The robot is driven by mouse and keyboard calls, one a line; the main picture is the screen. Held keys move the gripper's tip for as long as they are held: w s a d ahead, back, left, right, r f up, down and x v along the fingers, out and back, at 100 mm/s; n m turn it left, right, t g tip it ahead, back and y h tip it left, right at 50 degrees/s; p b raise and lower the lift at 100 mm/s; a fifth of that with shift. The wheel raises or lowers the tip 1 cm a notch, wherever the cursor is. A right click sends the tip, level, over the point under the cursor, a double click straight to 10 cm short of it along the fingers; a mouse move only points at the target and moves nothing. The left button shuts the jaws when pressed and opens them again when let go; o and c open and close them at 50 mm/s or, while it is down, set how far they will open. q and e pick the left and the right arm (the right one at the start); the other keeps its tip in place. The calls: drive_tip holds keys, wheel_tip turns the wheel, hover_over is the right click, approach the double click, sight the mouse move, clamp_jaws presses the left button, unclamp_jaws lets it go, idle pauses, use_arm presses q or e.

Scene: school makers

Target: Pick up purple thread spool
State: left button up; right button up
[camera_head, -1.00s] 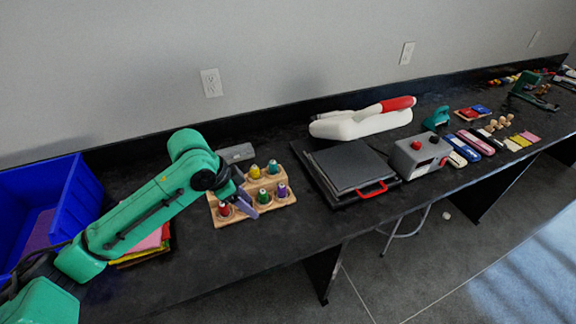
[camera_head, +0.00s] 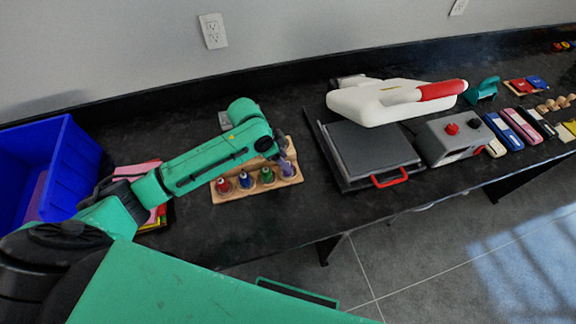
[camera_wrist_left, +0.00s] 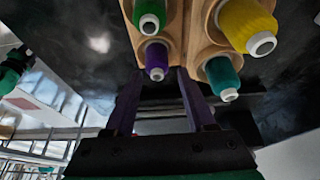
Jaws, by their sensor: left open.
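The purple thread spool (camera_head: 287,168) stands at the right end of the front row of a wooden spool rack (camera_head: 256,190). My left gripper (camera_head: 284,157) is at that end of the rack and partly covers the spool in the head view. In the left wrist view the purple spool (camera_wrist_left: 156,60) lies between the tips of the open gripper's (camera_wrist_left: 160,73) two dark purple fingers. I cannot tell whether they touch it. A green spool (camera_wrist_left: 149,17), a teal spool (camera_wrist_left: 222,76) and a yellow spool (camera_wrist_left: 248,25) are close by. My right gripper is not in view.
Red (camera_head: 223,185), blue (camera_head: 245,181) and green spools share the front row. A grey press with a red handle (camera_head: 389,177) stands right of the rack. A blue bin (camera_head: 75,170) is at the left. Black table shows in front of the rack.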

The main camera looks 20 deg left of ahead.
use_arm(q)
drive_tip(key=x, duration=0.3)
drive_tip(key=shift+s, duration=0.25)
drive_tip(key=shift+w, duration=0.1)
clamp_jaws()
drive_tip(key=shift+r, duration=0.1)
